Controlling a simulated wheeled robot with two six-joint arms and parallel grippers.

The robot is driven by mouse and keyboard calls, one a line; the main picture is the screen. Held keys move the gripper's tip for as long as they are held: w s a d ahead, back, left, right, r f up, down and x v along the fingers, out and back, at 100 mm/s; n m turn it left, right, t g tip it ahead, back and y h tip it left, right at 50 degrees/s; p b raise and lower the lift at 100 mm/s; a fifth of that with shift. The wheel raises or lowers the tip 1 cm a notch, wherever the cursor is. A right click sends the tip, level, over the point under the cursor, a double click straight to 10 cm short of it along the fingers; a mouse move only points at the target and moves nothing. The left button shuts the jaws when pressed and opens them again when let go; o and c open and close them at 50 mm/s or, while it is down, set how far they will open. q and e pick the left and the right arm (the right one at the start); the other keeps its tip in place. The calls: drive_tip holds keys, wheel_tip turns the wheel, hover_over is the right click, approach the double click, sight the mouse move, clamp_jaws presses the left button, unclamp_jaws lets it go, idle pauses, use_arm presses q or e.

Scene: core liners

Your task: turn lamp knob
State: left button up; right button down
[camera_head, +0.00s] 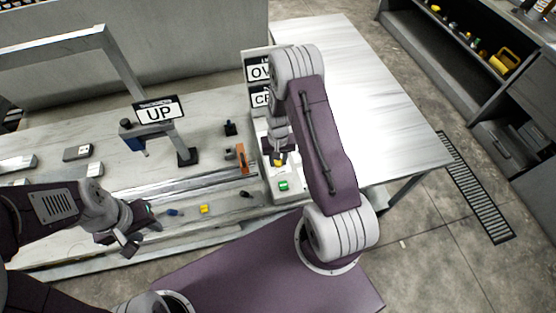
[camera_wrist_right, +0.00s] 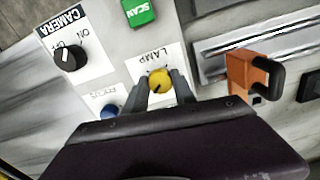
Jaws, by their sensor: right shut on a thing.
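The yellow lamp knob (camera_wrist_right: 159,85) sits on a white plate marked LAMP on the control panel (camera_wrist_right: 107,45). In the right wrist view, the two fingers of my right gripper (camera_wrist_right: 160,90) stand one on each side of the knob and are shut on it. In the head view, my right gripper (camera_head: 279,157) reaches down onto the panel, and the yellow knob (camera_head: 278,163) shows just below it. My left gripper (camera_head: 136,238) hangs over the front left of the bench, its fingers apart and nothing between them.
A black CAMERA knob (camera_wrist_right: 71,56), a green SCAN button (camera_wrist_right: 139,12) and a blue knob (camera_wrist_right: 109,112) surround the lamp knob. An orange clamp (camera_wrist_right: 254,75) stands beside the panel. A sign reading UP (camera_head: 159,111) stands on the bench. The metal table (camera_head: 350,80) at right is clear.

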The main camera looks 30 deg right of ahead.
drive_tip(key=n, duration=0.4)
drive_tip(key=shift+n+b, duration=0.3)
drive_tip(key=shift+n, duration=0.3)
drive_tip(key=shift+r, duration=0.1)
drive_tip(key=c, duration=1)
unclamp_jaws()
drive_tip(key=shift+c, duration=0.2)
drive_tip(key=shift+d+r, duration=0.1)
drive_tip(key=shift+r, duration=0.2)
wheel_tip(320, 180, up, 8)
drive_tip(key=b, duration=0.1)
drive_tip(key=shift+r, duration=0.25)
